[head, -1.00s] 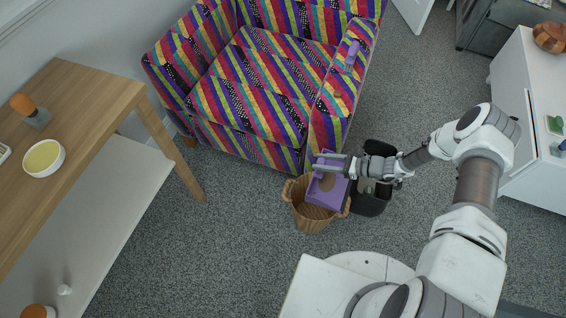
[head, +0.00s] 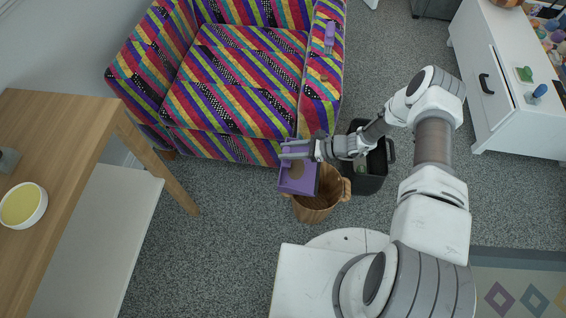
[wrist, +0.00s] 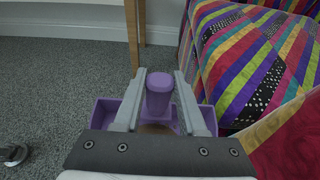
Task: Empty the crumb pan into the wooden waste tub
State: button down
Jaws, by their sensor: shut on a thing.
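The crumb pan (head: 298,186) is a purple, box-like pan with a brown patch of crumbs in it. My gripper (head: 290,149) is shut on its handle, which shows as a purple grip between the fingers in the wrist view (wrist: 158,96). The pan is held up at the upper left of the wooden waste tub (head: 322,204), overlapping its left rim in the head view. The tub is a round brown tub with handles, standing on the floor. The pan hides its left part. I cannot tell the pan's exact tilt or height.
A black bin (head: 371,184) stands just right of the tub. A striped sofa (head: 235,85) is behind, with a purple object (head: 330,36) on its arm. A wooden table (head: 70,130) with a yellow bowl (head: 22,205) is left. A white cabinet (head: 500,75) is right.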

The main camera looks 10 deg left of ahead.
aim_at(288, 160)
notch_tip(288, 160, down, 7)
jog(key=b, duration=0.5)
jog(key=shift+r, duration=0.15)
jog(key=shift+r+b, duration=0.1)
jog(key=shift+b, duration=0.25)
jog(key=shift+w+d+r+y+b, duration=0.15)
jog(key=shift+d+y+b, duration=0.25)
jog(key=shift+d+b, duration=0.3)
jog(key=d+r+y+b, duration=0.2)
jog(key=d+b, duration=0.1)
jog(key=d+r+y+b, duration=0.1)
jog(key=d+y+b, duration=0.1)
jog(key=shift+r, duration=0.1)
jog(key=d+r+y, duration=0.1)
jog(key=d+y, duration=0.4)
jog(key=d, duration=0.2)
jog(key=shift+r, duration=0.15)
dwell(0.7)
